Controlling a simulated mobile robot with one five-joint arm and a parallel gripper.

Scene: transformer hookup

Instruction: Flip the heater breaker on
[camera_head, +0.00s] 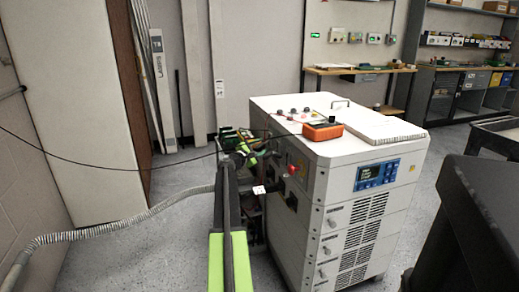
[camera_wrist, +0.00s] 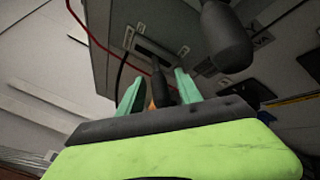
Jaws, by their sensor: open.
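The white cabinet (camera_head: 285,215) stands in the middle of the head view, with a blue display panel on its front. I cannot make out which part is the heater breaker. My gripper (camera_head: 258,150) is beside the cabinet's left side, near its upper edge. In the wrist view my gripper (camera_wrist: 158,78) is open, its two green fingers apart. A dark, narrow part with some orange shows between or behind the fingers; I cannot tell whether they touch it. A recessed dark panel (camera_wrist: 155,52) lies on the grey surface beyond.
An orange meter (camera_head: 322,131) and a white binder (camera_head: 370,126) lie on the cabinet top. A red knob (camera_head: 291,169) and dark connectors are on its left side. A ribbed hose (camera_head: 120,226) and a thin black cable cross the left. A dark cylinder (camera_wrist: 226,38) hangs close in the wrist view.

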